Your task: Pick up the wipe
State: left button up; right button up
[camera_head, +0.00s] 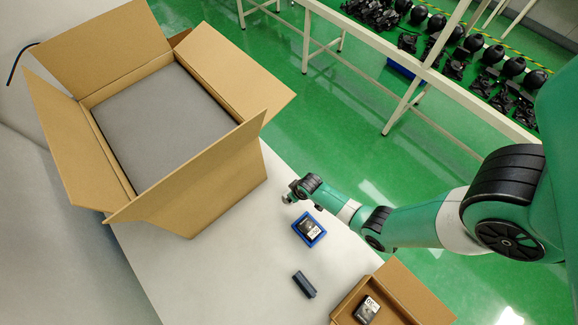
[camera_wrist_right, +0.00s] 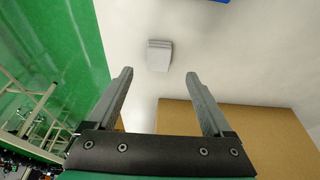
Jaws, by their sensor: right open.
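The wipe appears to be the small light-grey folded stack (camera_wrist_right: 158,55) lying on the pale tabletop in the right wrist view. My right gripper (camera_wrist_right: 159,73) is open and empty, its two fingers spread. The stack shows beyond the fingertips, between their lines, apart from both fingers. In the head view my right gripper (camera_head: 290,196) is at the table's right edge, beside the large carton; I cannot clearly make out the wipe there. My left gripper is not in view.
A large open carton (camera_head: 215,185) with a grey top inside stands at left; cardboard (camera_wrist_right: 245,130) shows near the right finger.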

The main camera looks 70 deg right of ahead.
jog(key=shift+w+d+f, duration=0.1)
jog(key=shift+w+f, duration=0.05)
jog(key=shift+f, duration=0.55)
jog(key=shift+r, duration=0.1)
jog(key=b+x, duration=0.4)
jog(key=shift+d+f, duration=0.15)
jog(key=shift+f, duration=0.1)
jog(key=shift+w+f+b, duration=0.15)
jog(key=shift+f+b, duration=0.15)
jog(key=shift+f, duration=0.05)
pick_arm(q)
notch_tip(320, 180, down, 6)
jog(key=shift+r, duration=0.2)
pick_arm(e)
grip_shut()
